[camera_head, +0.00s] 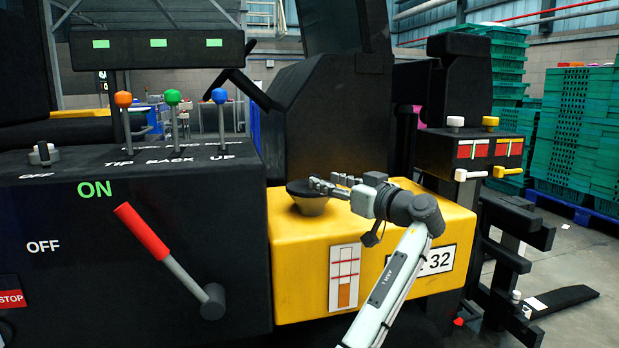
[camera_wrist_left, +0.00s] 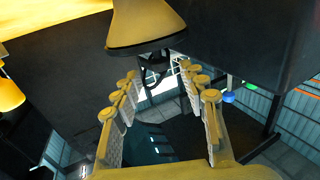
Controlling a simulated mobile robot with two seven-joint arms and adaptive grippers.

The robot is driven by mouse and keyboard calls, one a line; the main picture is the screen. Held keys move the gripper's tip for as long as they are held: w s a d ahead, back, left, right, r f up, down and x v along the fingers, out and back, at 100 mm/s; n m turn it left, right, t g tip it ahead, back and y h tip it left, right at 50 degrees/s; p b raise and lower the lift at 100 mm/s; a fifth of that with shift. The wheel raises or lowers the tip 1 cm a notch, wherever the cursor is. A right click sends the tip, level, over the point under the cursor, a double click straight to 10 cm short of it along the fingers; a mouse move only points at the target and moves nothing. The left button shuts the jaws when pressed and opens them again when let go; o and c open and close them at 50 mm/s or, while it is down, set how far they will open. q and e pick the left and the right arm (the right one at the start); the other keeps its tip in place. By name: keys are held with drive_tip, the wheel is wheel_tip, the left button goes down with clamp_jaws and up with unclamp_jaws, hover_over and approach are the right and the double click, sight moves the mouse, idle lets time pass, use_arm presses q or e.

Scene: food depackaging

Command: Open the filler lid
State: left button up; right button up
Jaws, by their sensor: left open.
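The filler lid (camera_head: 306,206) is a dark round cap, wide at the top and narrower below, on the yellow body (camera_head: 290,250) of the vehicle. It sits upright on its opening. My left gripper (camera_head: 326,184) reaches in from the right, fingers pointing left, and overlaps the lid's right rim in the head view. Whether it touches cannot be told. In the left wrist view the lid (camera_wrist_left: 147,28) hangs at the top, beyond the fingertips and off to one side. My left gripper (camera_wrist_left: 158,78) is open, with nothing between its fingers. My right gripper is not in view.
A black control panel (camera_head: 130,240) with a red-handled lever (camera_head: 142,230) and ball-topped levers (camera_head: 172,97) stands left of the lid. A dark housing (camera_head: 320,120) rises behind it. A fuel gauge (camera_head: 344,278) is on the yellow front. Green crates (camera_head: 575,130) stand far right.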

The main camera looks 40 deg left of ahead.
sight(315, 175)
use_arm(q)
drive_tip(key=x, duration=0.5)
drive_tip(key=shift+w+a, duration=0.15)
drive_tip(key=shift+a, duration=0.05)
clamp_jaws()
